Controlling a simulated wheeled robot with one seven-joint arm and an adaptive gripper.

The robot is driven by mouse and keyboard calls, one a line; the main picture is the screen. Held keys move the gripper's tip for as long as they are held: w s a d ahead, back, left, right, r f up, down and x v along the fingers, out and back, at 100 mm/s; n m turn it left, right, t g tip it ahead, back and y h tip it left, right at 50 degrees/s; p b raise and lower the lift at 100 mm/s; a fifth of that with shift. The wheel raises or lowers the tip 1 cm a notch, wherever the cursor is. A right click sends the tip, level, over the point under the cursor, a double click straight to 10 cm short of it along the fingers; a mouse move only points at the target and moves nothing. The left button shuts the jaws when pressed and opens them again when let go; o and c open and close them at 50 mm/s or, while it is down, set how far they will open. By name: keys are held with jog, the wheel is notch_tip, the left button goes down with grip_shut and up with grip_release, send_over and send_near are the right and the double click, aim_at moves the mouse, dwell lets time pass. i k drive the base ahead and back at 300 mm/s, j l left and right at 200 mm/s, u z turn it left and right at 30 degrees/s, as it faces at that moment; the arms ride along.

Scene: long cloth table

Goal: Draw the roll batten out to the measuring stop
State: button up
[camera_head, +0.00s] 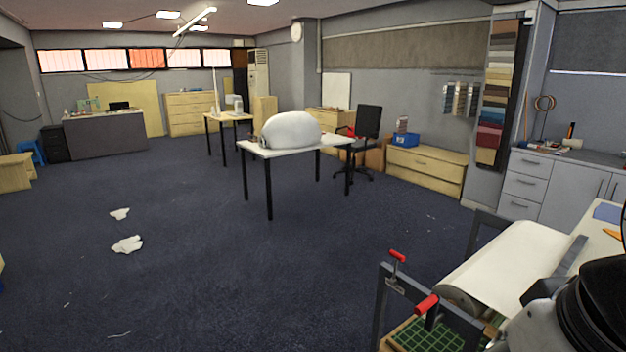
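A pale sheet of cloth (507,262) lies drawn out over the long table at the lower right. It comes off a grey roll (462,299) at the near end, held in a dark metal frame (378,320). A grey bar (570,256) lies across the far right edge of the cloth; it looks like the batten, but I cannot be sure. I cannot make out the measuring stop. My arm covers the lower right corner and hides part of the table. My gripper's fingers do not show.
Two red-handled parts (426,305) stick up from the frame, above a green gridded mat (428,337). A blue item (608,213) and an orange item (612,233) lie on the table's right part. Grey cabinets (565,190) stand behind. Open carpet lies to the left, with white scraps (127,244).

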aim_at(562, 269)
jog(key=z, duration=1)
jog(key=i+j, duration=0.15)
jog(key=j, duration=0.15)
jog(key=i+j+z, duration=0.15)
jog(key=j, duration=0.15)
jog(key=i+j, duration=0.1)
jog(key=j, duration=0.2)
jog(key=z, duration=0.05)
